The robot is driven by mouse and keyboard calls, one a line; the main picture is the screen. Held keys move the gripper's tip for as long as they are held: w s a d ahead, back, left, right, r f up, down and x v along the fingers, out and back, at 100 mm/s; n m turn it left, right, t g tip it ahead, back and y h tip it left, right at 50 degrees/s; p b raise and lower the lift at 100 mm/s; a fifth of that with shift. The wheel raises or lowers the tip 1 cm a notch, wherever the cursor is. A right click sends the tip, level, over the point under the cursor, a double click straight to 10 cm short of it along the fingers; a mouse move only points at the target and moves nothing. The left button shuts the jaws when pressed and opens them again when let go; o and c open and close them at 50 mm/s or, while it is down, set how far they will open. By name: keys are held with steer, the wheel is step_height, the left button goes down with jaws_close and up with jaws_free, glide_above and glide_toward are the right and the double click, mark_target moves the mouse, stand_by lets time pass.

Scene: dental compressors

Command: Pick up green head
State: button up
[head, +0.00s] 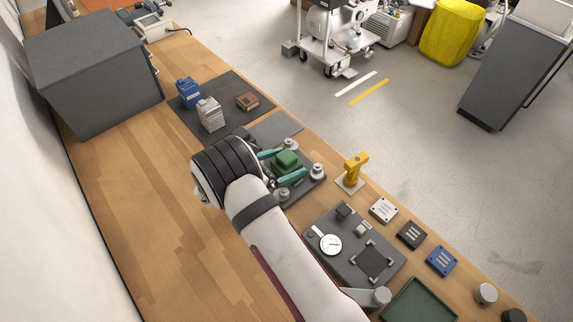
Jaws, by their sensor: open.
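The green head (286,162) is a small blocky green part on a dark fixture plate (316,186) with several round silver posts. My gripper (280,167) is open, with its teal fingers reaching to both sides of the green head, one behind it and one in front. I cannot tell whether the fingers touch it. My white and black wrist hides the left part of the fixture.
A dark mat (232,92) holds a blue head (187,93), a silver finned head (209,113) and a brown block (247,101). A yellow stand (354,171) is right of the fixture. A gauge plate (340,262) and green tray (416,303) lie nearer.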

jaws_close()
stand_by(0.5)
